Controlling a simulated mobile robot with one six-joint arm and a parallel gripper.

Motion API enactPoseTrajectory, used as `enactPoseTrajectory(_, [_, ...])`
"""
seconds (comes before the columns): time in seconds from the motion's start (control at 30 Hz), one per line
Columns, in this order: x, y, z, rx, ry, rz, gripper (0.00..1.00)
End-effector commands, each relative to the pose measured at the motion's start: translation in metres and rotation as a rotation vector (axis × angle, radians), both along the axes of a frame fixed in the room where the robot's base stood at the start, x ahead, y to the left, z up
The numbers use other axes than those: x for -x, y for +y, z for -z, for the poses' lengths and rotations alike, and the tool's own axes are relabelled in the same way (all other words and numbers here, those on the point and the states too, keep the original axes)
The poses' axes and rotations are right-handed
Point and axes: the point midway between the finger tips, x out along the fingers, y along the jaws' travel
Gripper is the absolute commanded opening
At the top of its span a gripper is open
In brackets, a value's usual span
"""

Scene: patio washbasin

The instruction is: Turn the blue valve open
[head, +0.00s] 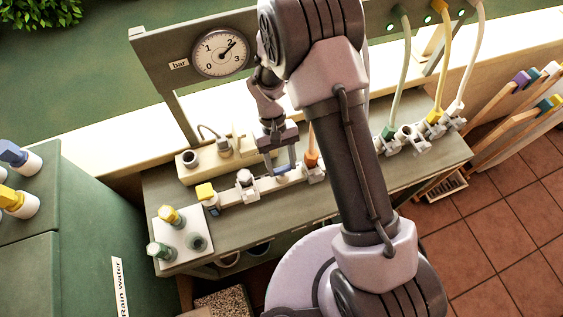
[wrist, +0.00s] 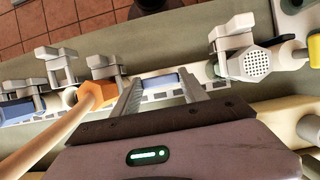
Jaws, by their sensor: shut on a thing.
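The blue valve (head: 285,170) sits on a pale manifold rail on the bench, with only part of its blue handle showing. My gripper (head: 279,164) reaches down to it from above. In the wrist view, my gripper (wrist: 160,86) has its two fingers on either side of the blue handle (wrist: 163,82), shut on it. The handle looks roughly in line with the pale rail there. The fingers hide its ends.
An orange hose connector (wrist: 95,95) stands close beside one finger. A grey spray-like fitting (wrist: 254,64) is on the other side. A round pressure gauge (head: 221,53) points near 2 bar. Yellow-capped fittings (head: 206,192) and hoses (head: 441,60) stand along the bench.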

Motion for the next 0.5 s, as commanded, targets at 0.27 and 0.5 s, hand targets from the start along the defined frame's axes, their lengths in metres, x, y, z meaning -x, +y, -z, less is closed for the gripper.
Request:
enactPoseTrajectory(0.27, [-0.0002, 0.0000, 0.0001, 0.000, -0.001, -0.005, 0.10])
enactPoseTrajectory(0.5, [0.0000, -0.0001, 0.0000, 0.000, 0.000, -0.003, 0.73])
